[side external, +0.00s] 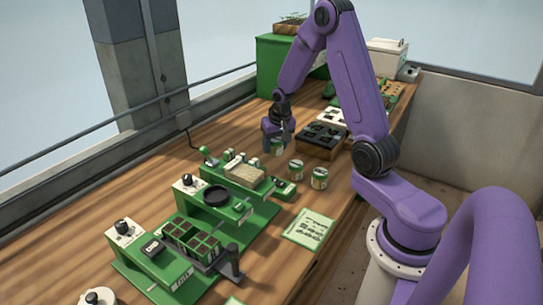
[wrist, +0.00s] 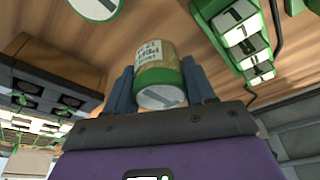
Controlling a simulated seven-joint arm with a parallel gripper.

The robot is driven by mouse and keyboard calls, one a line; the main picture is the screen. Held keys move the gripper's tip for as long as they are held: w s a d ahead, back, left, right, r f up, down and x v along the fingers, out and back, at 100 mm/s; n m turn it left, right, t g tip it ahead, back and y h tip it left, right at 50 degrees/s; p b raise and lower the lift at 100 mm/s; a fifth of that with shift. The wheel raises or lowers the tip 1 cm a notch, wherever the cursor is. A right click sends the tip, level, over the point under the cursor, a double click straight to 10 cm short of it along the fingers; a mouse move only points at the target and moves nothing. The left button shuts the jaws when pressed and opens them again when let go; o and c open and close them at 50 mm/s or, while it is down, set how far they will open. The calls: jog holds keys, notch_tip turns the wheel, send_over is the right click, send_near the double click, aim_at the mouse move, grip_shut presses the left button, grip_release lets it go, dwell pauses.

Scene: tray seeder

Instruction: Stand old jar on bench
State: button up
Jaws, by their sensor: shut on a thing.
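My gripper (side external: 278,133) is shut on a small jar (side external: 277,147) with green bands and a pale label. In the wrist view the jar (wrist: 158,65) sits between the two blue fingers, its green-rimmed, pale round end facing the camera. Its label carries dark writing too small to read surely. The fingers hide part of it in the side view, and I cannot tell whether its base touches the wooden bench (side external: 222,128). Two similar jars (side external: 296,169) (side external: 319,178) stand upright on the bench, to the right of and nearer than the held one.
A green seeder station (side external: 215,255) with a black dish (side external: 216,195) and a seed tray (side external: 245,174) lies in front. A dark cell tray (side external: 322,137) stands just right of my gripper. A paper card (side external: 310,229) lies near the bench edge. Bare wood shows left of my gripper.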

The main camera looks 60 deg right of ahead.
aim_at(275, 140)
jog(key=shift+w+d+f, duration=0.25)
jog(key=shift+w+f, duration=0.3)
jog(key=shift+f, duration=0.2)
jog(key=shift+w+d+f, duration=0.25)
jog(key=shift+w+f, duration=0.25)
jog(key=shift+f, duration=1.6)
jog(key=shift+f, duration=0.15)
jog(key=o, duration=1.2)
jog(key=v, duration=1.2)
